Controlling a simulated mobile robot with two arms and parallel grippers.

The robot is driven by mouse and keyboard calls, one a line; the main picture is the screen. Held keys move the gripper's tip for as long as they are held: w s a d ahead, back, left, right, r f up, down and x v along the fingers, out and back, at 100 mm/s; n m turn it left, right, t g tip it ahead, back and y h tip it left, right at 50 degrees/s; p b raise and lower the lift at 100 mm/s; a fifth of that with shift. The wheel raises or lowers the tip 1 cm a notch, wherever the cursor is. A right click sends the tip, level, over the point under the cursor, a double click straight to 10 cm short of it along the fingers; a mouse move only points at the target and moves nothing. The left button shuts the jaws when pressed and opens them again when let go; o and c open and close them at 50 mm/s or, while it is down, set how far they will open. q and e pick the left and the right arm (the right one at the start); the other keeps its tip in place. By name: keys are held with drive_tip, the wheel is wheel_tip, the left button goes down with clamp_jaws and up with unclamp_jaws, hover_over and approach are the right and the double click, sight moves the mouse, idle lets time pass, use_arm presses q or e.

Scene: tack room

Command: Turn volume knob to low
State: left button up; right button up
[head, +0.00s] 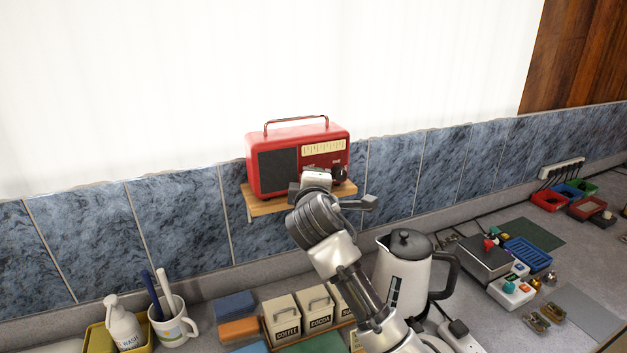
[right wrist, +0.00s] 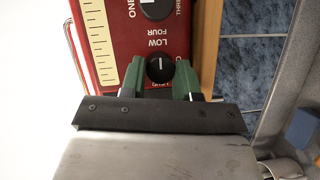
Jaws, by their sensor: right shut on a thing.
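A red radio (head: 290,133) with a dark speaker grille stands on a small wooden shelf (head: 265,208). In the right wrist view, its black volume knob (right wrist: 160,69) sits between the green fingers of my right gripper (right wrist: 160,76), which is shut on it. The knob's white mark runs up and down in that picture, on the side towards the upside-down word LOW (right wrist: 155,43). A label on the knob's near side is partly hidden. In the head view my right wrist hides the volume knob. My left gripper is not in view.
Another black knob (right wrist: 156,7) is beside the volume knob, labelled ONE, THREE and FOUR. A kettle (head: 402,265), labelled canisters (head: 282,318), a mug (head: 174,326) and a bottle (head: 122,328) stand below on the counter. A tiled wall (head: 180,220) is behind.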

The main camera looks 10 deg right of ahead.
drive_tip(key=shift+f, duration=0.1)
idle(0.3)
drive_tip(key=o, duration=0.9)
drive_tip(key=shift+d, duration=0.1)
drive_tip(key=shift+o, duration=0.2)
drive_tip(key=b+v, duration=0.4)
drive_tip(key=v, duration=0.7)
drive_tip(key=shift+w, duration=0.1)
